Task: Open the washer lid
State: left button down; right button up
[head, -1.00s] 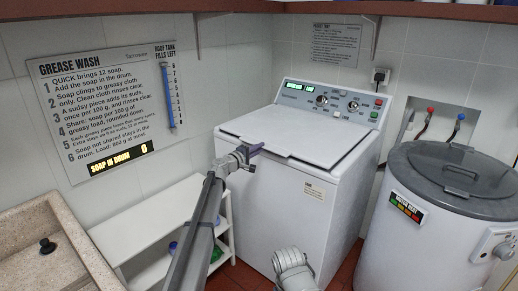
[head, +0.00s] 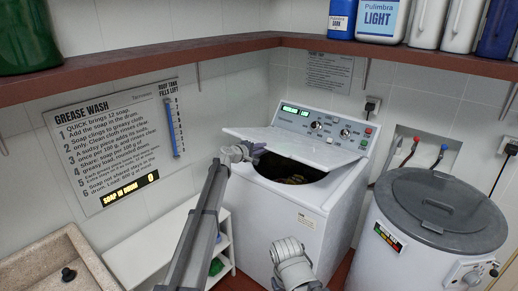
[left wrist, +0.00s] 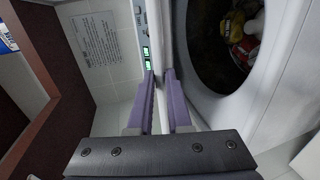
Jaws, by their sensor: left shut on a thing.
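The white washer (head: 285,220) stands in the middle of the head view. Its lid (head: 290,144) is raised at the front and tilted, with the dark round drum opening (head: 290,172) showing below. My left gripper (head: 256,151) is shut on the lid's front left edge. In the left wrist view its purple fingers (left wrist: 160,76) pinch the lid (left wrist: 161,35), seen edge-on. Yellow and red items (left wrist: 236,35) lie inside the dark drum. Part of my right arm shows at the bottom of the head view; its fingers are not visible.
A brown shelf (head: 180,54) with bottles runs above the washer. A grey-lidded boiler (head: 430,240) stands at the right. A stone basin (head: 45,258) and a low white shelf unit (head: 150,245) are at the left.

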pick_arm(q)
jog(key=w+d+r+p, duration=0.2)
jog(key=r+p, duration=0.4)
jog(key=w+d+r+p, duration=0.2)
jog(key=w+r+p, duration=0.1)
jog(key=r+p, duration=0.3)
jog(key=shift+w+r, duration=0.3)
jog(key=shift+r, duration=0.5)
jog(key=c, duration=0.9)
grip_release()
jog(key=shift+d, duration=0.1)
